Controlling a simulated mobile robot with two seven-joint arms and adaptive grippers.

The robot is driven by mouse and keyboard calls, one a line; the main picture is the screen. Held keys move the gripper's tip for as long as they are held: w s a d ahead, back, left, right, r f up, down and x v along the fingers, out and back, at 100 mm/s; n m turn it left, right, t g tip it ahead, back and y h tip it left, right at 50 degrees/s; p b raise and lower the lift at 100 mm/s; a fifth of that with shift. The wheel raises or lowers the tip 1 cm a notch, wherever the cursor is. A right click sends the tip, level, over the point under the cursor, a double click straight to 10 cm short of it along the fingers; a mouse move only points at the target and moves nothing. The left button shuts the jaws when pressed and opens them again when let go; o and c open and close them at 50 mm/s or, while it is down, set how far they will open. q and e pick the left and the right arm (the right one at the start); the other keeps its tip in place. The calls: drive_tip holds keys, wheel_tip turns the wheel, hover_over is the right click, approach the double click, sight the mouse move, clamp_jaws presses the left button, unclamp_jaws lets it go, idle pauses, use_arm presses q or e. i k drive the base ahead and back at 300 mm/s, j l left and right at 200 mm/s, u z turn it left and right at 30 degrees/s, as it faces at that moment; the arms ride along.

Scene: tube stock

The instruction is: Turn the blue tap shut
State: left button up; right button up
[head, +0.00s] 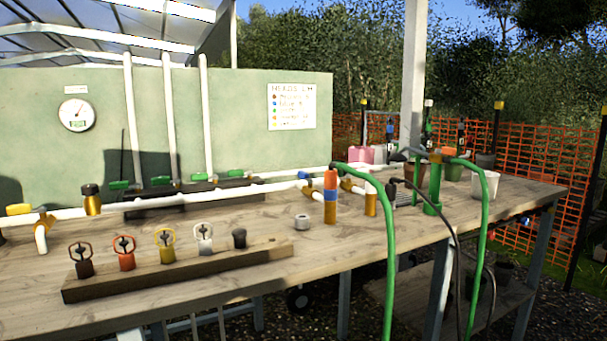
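A small blue tap handle (305,175) sits on the white pipe at the middle of the bench, just left of an upright piece with an orange top, a blue band and a brass-coloured base (330,212). The handle is small and partly crowded by its neighbours, so I cannot tell which way it is turned. Neither of my grippers is in the head view, and nothing touches the tap.
A wooden rack (180,272) with several coloured fittings lies on the near left of the wooden bench (200,322). Green hoses (388,250) and a dark cable hang over the front edge. A white pot (485,186) stands right.

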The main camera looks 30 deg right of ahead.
sight(302, 176)
drive_tip(key=i+l, duration=0.1)
drive_tip(key=l, duration=0.3)
drive_tip(key=i+l+z, duration=0.15)
drive_tip(key=l, duration=0.25)
drive_tip(key=i+l, duration=0.1)
drive_tip(key=l, duration=0.3)
drive_tip(key=i+l+z, duration=0.1)
drive_tip(key=l, duration=0.25)
drive_tip(key=i+l, duration=0.15)
drive_tip(key=l, duration=0.25)
drive_tip(key=i+l+z, duration=0.15)
drive_tip(key=l, duration=0.2)
drive_tip(key=i+l, duration=0.1)
drive_tip(key=l, duration=0.3)
